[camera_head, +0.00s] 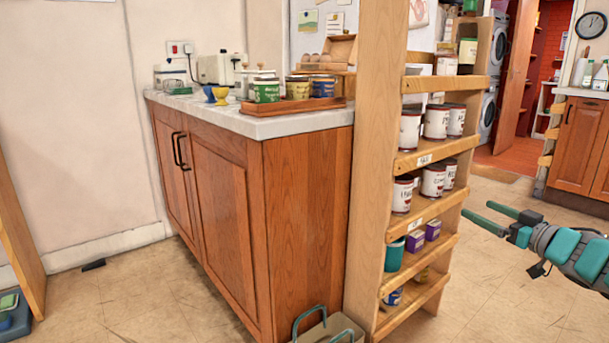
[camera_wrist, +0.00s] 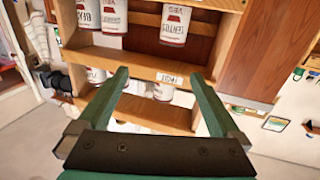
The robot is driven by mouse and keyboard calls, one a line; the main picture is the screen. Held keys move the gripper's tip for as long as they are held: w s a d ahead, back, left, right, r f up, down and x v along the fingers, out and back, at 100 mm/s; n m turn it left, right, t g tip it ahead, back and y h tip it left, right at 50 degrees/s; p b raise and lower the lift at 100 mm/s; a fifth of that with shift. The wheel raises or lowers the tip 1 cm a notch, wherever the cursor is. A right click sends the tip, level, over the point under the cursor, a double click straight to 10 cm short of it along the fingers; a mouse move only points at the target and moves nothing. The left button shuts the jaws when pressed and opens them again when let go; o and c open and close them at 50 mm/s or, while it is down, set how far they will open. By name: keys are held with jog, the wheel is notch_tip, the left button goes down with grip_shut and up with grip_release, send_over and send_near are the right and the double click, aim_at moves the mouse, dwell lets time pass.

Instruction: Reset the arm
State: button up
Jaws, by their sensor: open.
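My gripper (camera_head: 500,222) is at the right of the head view, at the end of my teal and grey arm. Its two green fingers point left toward the wooden shelf unit (camera_head: 364,190) and are spread apart. In the wrist view my gripper (camera_wrist: 162,95) is open, with nothing between its fingers. Shelf boards and white tins with red lids lie beyond the fingertips, apart from them. Most of my arm is outside the head view.
The shelf unit holds white labelled tins (camera_head: 433,181), purple boxes (camera_head: 433,230) and a teal tin (camera_head: 394,255). A wooden cabinet (camera_head: 298,220) stands left of it. A bin with handles (camera_head: 330,331) is on the floor. Floor (camera_head: 490,290) around my gripper looks clear.

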notch_tip(320, 180, up, 3)
jog(key=w+m+h+p, duration=0.2)
jog(key=w+m+h, duration=0.15)
jog(key=h, duration=0.45)
jog(key=s+a+f+g+p, duration=0.1)
jog(key=s+a+f+g, duration=0.4)
jog(key=s, duration=1)
jog(key=s+a+f+m+g+p, duration=0.1)
jog(key=s+a+f+g, duration=0.4)
jog(key=s+a, duration=0.7)
jog(key=s+a+f+m+g+p, duration=0.1)
jog(key=s+a+f+g, duration=0.4)
jog(key=s, duration=1.3)
jog(key=a+g+p, duration=0.1)
jog(key=a+g, duration=0.1)
jog(key=a, duration=0.1)
jog(key=shift+s+a+f+g+y, duration=0.15)
jog(key=shift+a+f+g+y, duration=0.15)
jog(key=shift+a, duration=0.1)
